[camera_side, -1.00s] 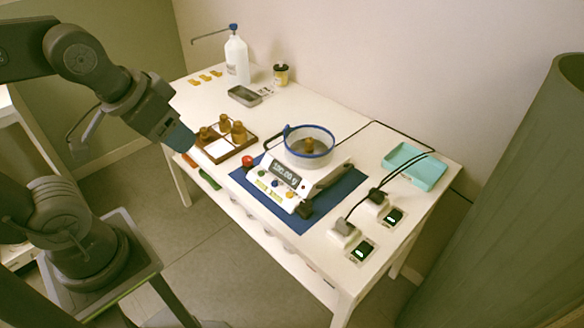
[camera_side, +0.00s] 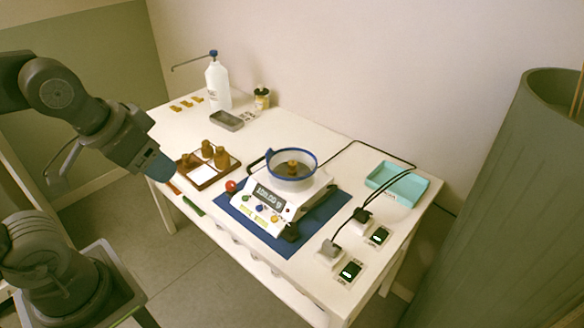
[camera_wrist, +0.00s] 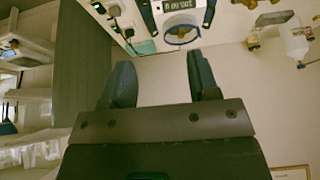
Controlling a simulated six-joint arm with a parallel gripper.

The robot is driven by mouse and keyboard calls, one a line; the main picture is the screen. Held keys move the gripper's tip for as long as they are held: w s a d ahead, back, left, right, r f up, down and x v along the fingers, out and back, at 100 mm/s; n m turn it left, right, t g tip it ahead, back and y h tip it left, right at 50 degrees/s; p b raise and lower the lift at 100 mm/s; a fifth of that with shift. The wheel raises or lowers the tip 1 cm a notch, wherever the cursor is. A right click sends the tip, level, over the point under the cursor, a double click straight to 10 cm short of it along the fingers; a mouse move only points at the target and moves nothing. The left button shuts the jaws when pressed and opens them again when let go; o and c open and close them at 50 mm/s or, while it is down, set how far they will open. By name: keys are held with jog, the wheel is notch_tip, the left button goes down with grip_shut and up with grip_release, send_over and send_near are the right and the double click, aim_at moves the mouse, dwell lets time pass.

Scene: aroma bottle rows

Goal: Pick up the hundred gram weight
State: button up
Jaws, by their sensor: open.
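A small brass weight (camera_side: 292,165) stands inside the blue-rimmed clear bowl (camera_side: 291,180) on the white scale (camera_side: 283,203). The scale's display appears to read about 100 g. Several other brass weights (camera_side: 221,157) stand in a wooden tray (camera_side: 236,163) left of the scale; their markings are too small to read. My gripper (camera_side: 155,168) is left of that tray, apart from it and from the scale. In the wrist view my gripper (camera_wrist: 160,65) has its two blue fingers wide apart with nothing between them. The bowl (camera_wrist: 181,35) shows beyond the fingers.
A white pump bottle (camera_side: 217,86), a small jar (camera_side: 262,97) and a grey dish (camera_side: 226,120) stand at the back left. A large grey-green cylinder (camera_side: 510,200) stands at the far right.

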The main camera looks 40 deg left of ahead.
jog(key=shift+o, duration=0.3)
jog(key=n+g+y, duration=0.3)
jog(key=n+y, duration=0.1)
jog(key=n, duration=0.8)
send_over(293, 163)
jog(key=s+d, duration=0.3)
jog(key=d, duration=0.2)
notch_tip(293, 163, down, 14)
jog(key=x, duration=0.8)
jog(key=shift+a, duration=0.2)
jog(key=shift+x, duration=2.95)
jog(key=shift+a, duration=0.2)
